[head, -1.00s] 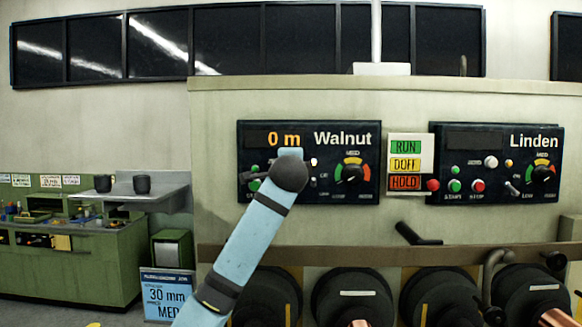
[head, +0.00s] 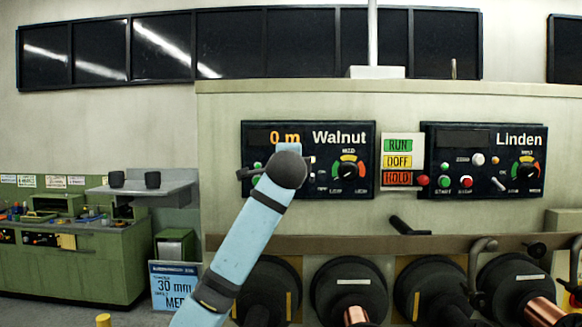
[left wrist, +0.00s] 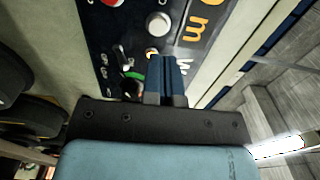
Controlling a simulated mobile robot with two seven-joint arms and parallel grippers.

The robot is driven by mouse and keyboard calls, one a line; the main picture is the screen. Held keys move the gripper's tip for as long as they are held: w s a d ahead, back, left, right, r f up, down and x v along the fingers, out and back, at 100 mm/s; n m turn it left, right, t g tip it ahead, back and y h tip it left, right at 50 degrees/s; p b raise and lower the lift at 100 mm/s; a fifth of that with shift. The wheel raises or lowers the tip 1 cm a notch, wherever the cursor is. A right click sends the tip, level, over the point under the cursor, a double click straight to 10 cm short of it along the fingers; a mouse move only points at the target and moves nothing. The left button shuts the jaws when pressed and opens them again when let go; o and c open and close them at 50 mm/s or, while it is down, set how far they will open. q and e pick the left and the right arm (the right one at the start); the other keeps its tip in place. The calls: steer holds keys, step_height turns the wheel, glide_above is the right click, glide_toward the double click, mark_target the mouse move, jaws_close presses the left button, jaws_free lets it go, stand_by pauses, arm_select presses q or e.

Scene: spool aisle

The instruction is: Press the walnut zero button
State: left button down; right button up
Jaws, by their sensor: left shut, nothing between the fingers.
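The dark Walnut panel (head: 340,133) is on the pale cabinet front, with an orange "0 m" readout (head: 284,138). My left arm covers its lower left part in the head view, hiding the button row there. In the left wrist view a round white button (left wrist: 158,22) shows on this panel, beside the orange digits; its label cannot be read. My left gripper (left wrist: 172,60) is shut and empty. Its fingertips appear below the white button in that view, near a small orange lamp (left wrist: 152,52). I cannot tell the gap to the panel. My right gripper is not in view.
The Linden panel (head: 487,190) is to the right, past the RUN/DOFF/HOLD sign (head: 397,160) and a red button (head: 422,180). A rail (head: 350,243) and several dark spools (head: 349,285) sit below. A green bench (head: 85,270) stands at left.

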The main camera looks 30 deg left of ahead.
arm_select(q)
steer(key=b+v, duration=0.1)
steer(key=v, duration=0.5)
steer(key=shift+f+b, duration=0.35)
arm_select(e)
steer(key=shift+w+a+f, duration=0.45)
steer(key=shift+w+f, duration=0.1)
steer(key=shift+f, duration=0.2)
arm_select(q)
steer(key=shift+s+d+r, duration=0.1)
steer(key=shift+s+d, duration=0.05)
steer(key=shift+s, duration=0.05)
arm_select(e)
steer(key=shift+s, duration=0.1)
